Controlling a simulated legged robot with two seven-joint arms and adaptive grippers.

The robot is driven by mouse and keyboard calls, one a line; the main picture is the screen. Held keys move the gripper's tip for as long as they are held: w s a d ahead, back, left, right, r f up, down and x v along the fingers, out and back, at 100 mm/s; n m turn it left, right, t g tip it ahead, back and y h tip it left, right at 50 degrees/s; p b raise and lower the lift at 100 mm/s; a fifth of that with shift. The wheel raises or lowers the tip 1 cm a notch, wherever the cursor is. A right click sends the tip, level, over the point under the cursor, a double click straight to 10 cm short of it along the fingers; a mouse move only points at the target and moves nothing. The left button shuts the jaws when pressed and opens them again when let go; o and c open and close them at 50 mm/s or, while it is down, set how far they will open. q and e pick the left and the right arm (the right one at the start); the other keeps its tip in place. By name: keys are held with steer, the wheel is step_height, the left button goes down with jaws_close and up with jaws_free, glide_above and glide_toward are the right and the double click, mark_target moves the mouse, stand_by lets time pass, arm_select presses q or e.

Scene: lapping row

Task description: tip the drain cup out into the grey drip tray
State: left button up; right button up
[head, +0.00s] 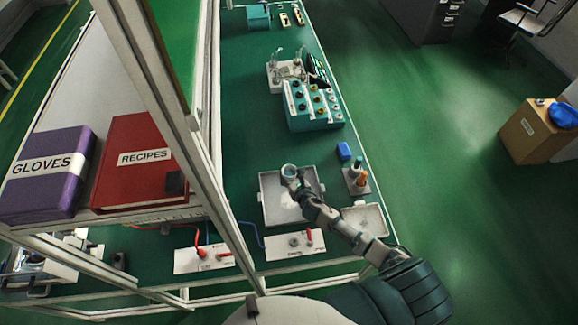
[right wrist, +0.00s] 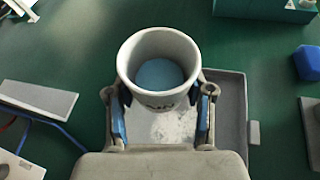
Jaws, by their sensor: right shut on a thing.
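The drain cup (right wrist: 158,72) is a pale grey cup with blue content at its bottom, seen in the right wrist view. It also shows small in the head view (head: 289,171). My right gripper (right wrist: 160,108) is shut on the cup, one finger on each side, and the cup looks upright or nearly so. In the head view my right gripper (head: 294,181) is over the grey drip tray (head: 268,206). Part of the tray also shows behind the gripper in the right wrist view (right wrist: 232,112). My left gripper is not in view.
A blue block (head: 344,151) and a small stand with bottles (head: 357,180) are right of the tray. A shallow grey tray (head: 370,219) lies at the front right. A teal rack (head: 314,118) stands behind. A frame post (head: 165,100) rises at the left.

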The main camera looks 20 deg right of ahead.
steer(key=shift+w+d, duration=0.1)
steer(key=shift+d, duration=0.15)
steer(key=shift+w+d+f, duration=0.1)
steer(key=shift+f, duration=0.25)
arm_select(q)
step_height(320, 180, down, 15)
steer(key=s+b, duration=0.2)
steer(key=b, duration=1.4)
arm_select(e)
steer(key=f+m+t+y, duration=0.1)
steer(key=m, duration=0.2)
steer(key=a+f+m+t+y+b, duration=0.1)
steer(key=m+t, duration=0.1)
steer(key=m, duration=0.2)
steer(key=f+m+t+y, duration=0.1)
steer(key=f+m+t, duration=0.1)
steer(key=m, duration=0.1)
steer(key=shift+w+a+f+m+b, duration=0.15)
steer(key=shift+a+m+b, duration=0.1)
steer(key=shift+m+b, duration=0.15)
steer(key=shift+d+m+y, duration=0.15)
steer(key=shift+m+y, duration=0.15)
steer(key=shift+m, duration=0.1)
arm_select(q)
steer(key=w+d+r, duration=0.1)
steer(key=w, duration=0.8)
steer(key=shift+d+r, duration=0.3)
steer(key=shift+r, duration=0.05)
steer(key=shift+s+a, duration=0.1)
